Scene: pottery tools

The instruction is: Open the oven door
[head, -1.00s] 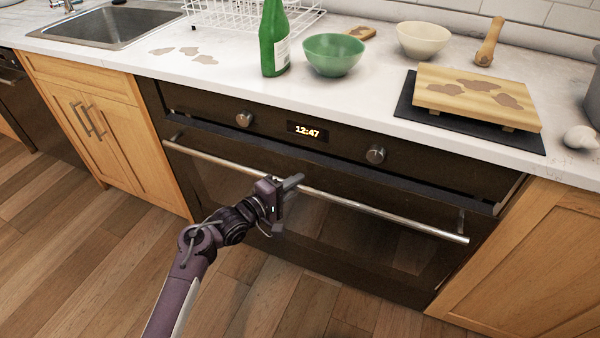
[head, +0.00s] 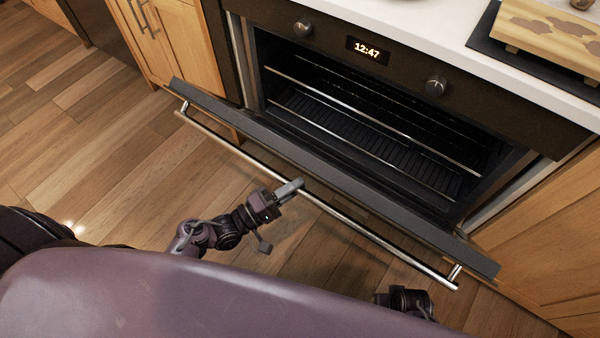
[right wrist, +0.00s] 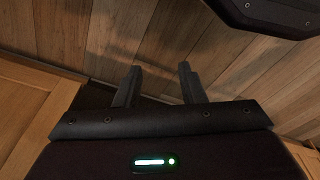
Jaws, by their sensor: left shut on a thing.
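The oven door (head: 400,222) is tilted partway open in the head view, its top edge swung out from the oven (head: 370,120). The dark oven inside with wire racks shows behind it. A long metal handle (head: 350,222) runs along the door's outer side. My left gripper (head: 290,188) is shut on the handle near its middle. My right gripper (right wrist: 155,85) shows in the right wrist view with its two fingers apart and nothing between them. In the head view only a part of my right arm shows, low and right of centre.
Wooden cabinets stand left (head: 178,40) and right (head: 545,230) of the oven. The counter (head: 440,30) above holds a cutting board (head: 550,28) on a dark slab. The wooden floor (head: 90,150) is clear at the left.

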